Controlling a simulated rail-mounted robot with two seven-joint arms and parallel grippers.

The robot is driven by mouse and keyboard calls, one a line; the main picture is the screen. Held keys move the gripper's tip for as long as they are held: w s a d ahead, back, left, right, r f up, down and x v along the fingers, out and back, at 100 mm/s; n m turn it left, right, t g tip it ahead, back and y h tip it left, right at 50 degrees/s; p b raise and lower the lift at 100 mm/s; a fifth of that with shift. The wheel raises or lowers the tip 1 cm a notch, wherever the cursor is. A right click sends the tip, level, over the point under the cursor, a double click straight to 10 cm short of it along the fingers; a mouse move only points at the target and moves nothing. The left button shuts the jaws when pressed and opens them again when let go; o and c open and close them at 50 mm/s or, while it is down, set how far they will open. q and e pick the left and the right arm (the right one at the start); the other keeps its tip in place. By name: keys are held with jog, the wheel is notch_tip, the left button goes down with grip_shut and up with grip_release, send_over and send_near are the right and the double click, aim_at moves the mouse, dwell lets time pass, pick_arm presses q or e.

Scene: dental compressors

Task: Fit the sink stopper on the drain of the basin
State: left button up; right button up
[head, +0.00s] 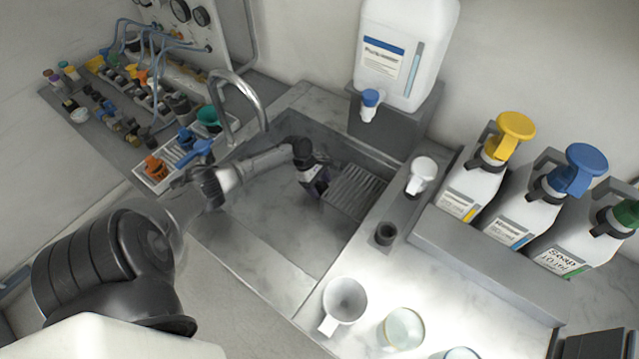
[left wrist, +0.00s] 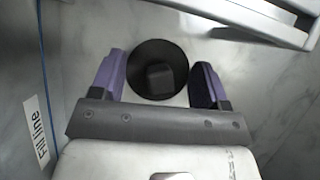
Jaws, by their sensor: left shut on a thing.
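My left gripper (head: 314,182) reaches down into the grey sink basin (head: 262,233), left of a slatted rack. In the left wrist view its purple-lined fingers (left wrist: 159,72) stand on either side of a round black stopper (left wrist: 143,90) with a lighter square in its middle. The gripper is shut on the stopper, across its rim. In the head view the stopper is not clearly visible behind the gripper. The drain does not show in either view; how far the stopper is from the basin floor is hard to tell. My right gripper is not in view.
The slatted rack (head: 357,191) stands close to my gripper's right. The curved faucet (head: 240,98) rises behind the basin. A white jug (head: 402,55) and pump bottles (head: 470,187) stand to the right. A white cup (head: 344,300) and glass (head: 401,328) are on the front counter.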

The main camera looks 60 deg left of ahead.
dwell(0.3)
pick_arm(q)
jog(key=shift+f, duration=0.15)
jog(key=shift+f, duration=0.35)
jog(key=o, duration=1)
jog(key=shift+p+v, duration=2.2)
jog(key=shift+v, duration=4.7)
